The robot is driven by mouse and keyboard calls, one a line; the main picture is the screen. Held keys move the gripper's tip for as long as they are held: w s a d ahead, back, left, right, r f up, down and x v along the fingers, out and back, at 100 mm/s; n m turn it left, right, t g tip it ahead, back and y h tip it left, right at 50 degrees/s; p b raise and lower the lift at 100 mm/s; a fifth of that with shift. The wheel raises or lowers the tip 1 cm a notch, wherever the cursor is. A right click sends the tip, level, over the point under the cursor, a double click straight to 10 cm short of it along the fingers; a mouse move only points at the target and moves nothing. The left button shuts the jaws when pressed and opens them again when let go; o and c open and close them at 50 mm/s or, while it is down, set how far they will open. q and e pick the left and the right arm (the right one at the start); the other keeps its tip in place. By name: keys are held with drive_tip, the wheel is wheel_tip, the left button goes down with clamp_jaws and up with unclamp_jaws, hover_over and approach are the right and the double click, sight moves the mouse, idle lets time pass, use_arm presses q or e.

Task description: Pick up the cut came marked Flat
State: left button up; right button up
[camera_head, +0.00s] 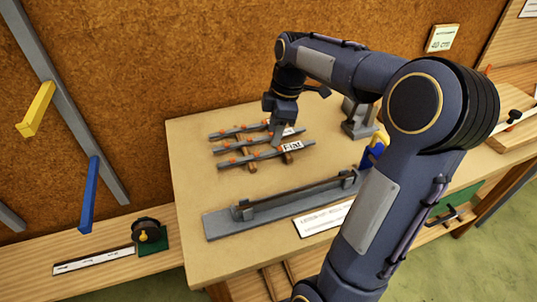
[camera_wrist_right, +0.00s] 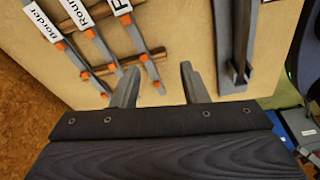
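The cut came marked Flat (camera_head: 265,155) is a grey bar with orange bits and a white label. It is the nearest of three bars lying across wooden rests on the table. In the right wrist view the Flat came (camera_wrist_right: 148,62) has its label cut off by the top edge. My right gripper (camera_head: 277,138) points down by the bars; in the right wrist view its fingers (camera_wrist_right: 159,70) are apart, with the came's near end showing between them. Whether they touch it or hover above, I cannot tell. My left gripper is not in view.
The Round came (camera_wrist_right: 98,42) and Border came (camera_wrist_right: 58,37) lie beside it. A long grey fixture (camera_head: 285,207) sits in front, with a white card (camera_head: 322,220). A grey stand (camera_head: 358,118) is behind right. The table (camera_head: 190,185) is bare at left.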

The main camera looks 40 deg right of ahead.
sight(268, 152)
drive_tip(key=w+d+f+n, duration=0.1)
drive_tip(key=w+d+f+n+g, duration=0.1)
drive_tip(key=w, duration=0.1)
drive_tip(key=shift+w+d+f, duration=0.2)
drive_tip(key=shift+d, duration=0.05)
drive_tip(key=shift+f+n, duration=0.3)
drive_tip(key=shift+f, duration=0.05)
drive_tip(key=f, duration=0.4)
drive_tip(key=a+f, duration=0.1)
drive_tip(key=f, duration=0.1)
drive_tip(key=shift+w+a+f, duration=0.1)
drive_tip(key=shift+w+f, duration=0.2)
drive_tip(key=shift+f, duration=0.05)
drive_tip(key=shift+c, duration=0.3)
clamp_jaws()
